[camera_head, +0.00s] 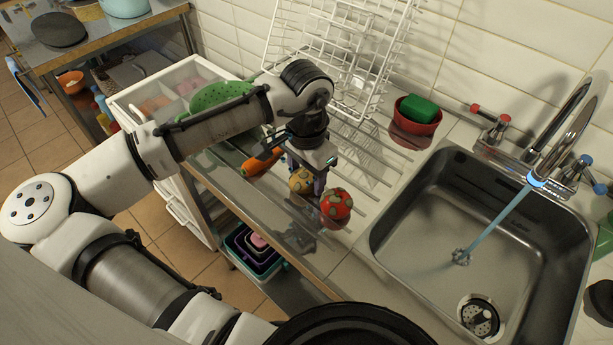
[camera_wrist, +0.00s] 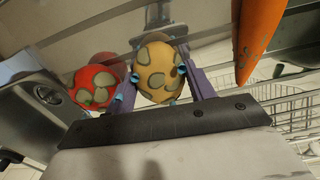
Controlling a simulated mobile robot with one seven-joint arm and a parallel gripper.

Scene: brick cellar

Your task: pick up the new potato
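The new potato (camera_head: 301,180) is yellow-brown with grey-green patches and is at the metal drainboard beside the sink. In the wrist view the potato (camera_wrist: 158,72) sits between the two purple fingers of my gripper (camera_wrist: 160,80). The blue finger pads are at or very close to its sides. I cannot tell whether they press on it. In the head view my gripper (camera_head: 313,178) points down at the potato, and its fingers are partly hidden.
A red patched tomato-like item (camera_head: 336,204) lies close on the right, beside one finger. An orange carrot (camera_head: 262,162) lies on the left. A white dish rack (camera_head: 345,50) stands behind. The sink (camera_head: 470,240) with running water is to the right, near a red bowl (camera_head: 413,129).

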